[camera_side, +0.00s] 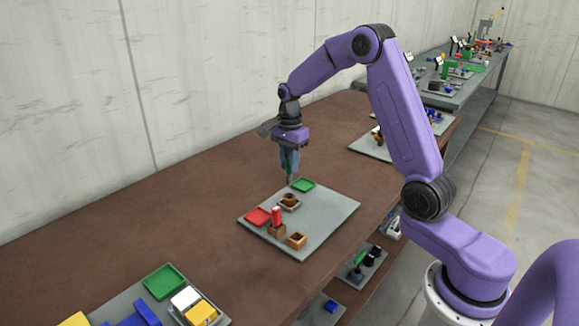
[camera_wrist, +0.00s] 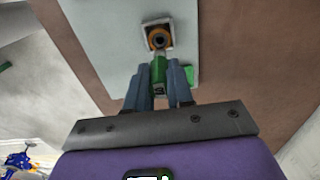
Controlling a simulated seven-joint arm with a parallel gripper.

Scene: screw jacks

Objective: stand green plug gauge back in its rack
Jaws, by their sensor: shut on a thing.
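My gripper (camera_side: 289,168) is shut on the green plug gauge (camera_side: 289,180), which hangs below the blue fingers, above the grey board's far end. In the wrist view the green gauge (camera_wrist: 159,68) shows between the blue finger pairs of my gripper (camera_wrist: 158,80). A small square wooden block (camera_side: 297,240) with an opening, seemingly empty, stands at the board's near right. A similar block (camera_side: 276,231) holds a red upright piece (camera_side: 276,215). I cannot tell for certain which is the green gauge's rack.
A brown round piece with a dark centre (camera_wrist: 158,37) sits on a pale square plate (camera_wrist: 145,27), just beyond the gauge in the wrist view.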

